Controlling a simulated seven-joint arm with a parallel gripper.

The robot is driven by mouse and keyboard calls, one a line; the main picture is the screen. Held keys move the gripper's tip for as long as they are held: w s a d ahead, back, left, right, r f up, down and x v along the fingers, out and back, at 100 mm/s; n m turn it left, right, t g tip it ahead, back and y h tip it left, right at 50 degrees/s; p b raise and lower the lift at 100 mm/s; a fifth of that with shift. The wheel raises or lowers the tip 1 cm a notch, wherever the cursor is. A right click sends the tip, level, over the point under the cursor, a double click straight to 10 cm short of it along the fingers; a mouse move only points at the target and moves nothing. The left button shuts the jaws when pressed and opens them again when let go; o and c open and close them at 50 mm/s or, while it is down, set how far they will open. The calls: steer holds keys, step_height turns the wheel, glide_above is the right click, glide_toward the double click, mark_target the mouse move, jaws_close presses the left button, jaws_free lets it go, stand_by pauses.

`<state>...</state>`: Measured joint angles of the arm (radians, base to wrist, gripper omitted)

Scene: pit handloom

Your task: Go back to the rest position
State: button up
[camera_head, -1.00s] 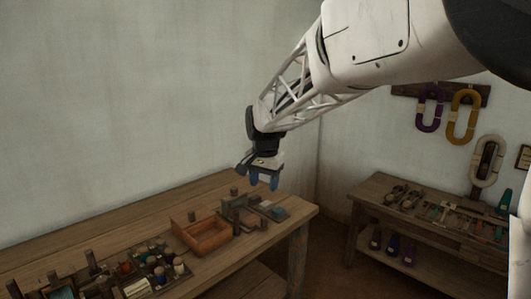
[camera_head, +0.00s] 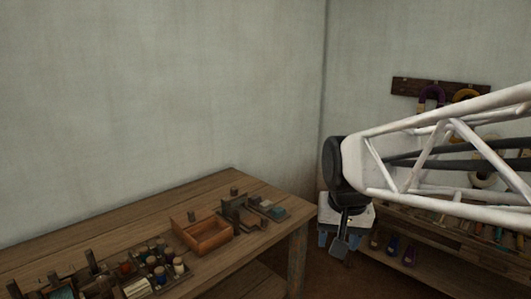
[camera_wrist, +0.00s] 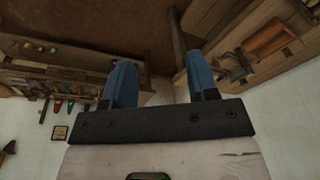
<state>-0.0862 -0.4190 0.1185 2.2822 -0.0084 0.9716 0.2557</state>
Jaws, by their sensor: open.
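My gripper (camera_head: 345,240) hangs in the gap between the two wooden benches in the head view, to the right of the left bench's end. In the wrist view its two blue fingers (camera_wrist: 162,85) stand apart with nothing between them. My arm reaches in from the right edge of the head view and hides part of the right bench.
The left workbench (camera_head: 120,222) carries an open wooden tray (camera_head: 205,234), small blocks and several jars or spools. The right bench (camera_head: 440,228) holds small tools, with several dark items on its lower shelf. Yarn hanks hang from a wall rack (camera_head: 440,87). Bare floor shows between the benches.

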steer(key=s+d+f, duration=0.2)
steer(key=s, duration=0.5)
steer(key=s+d+f+n, duration=0.1)
steer(key=s+d+f, duration=0.1)
steer(key=s, duration=0.4)
steer(key=shift+s+f+n, duration=0.3)
steer(key=shift+s+f, duration=0.05)
steer(key=shift+f, duration=0.25)
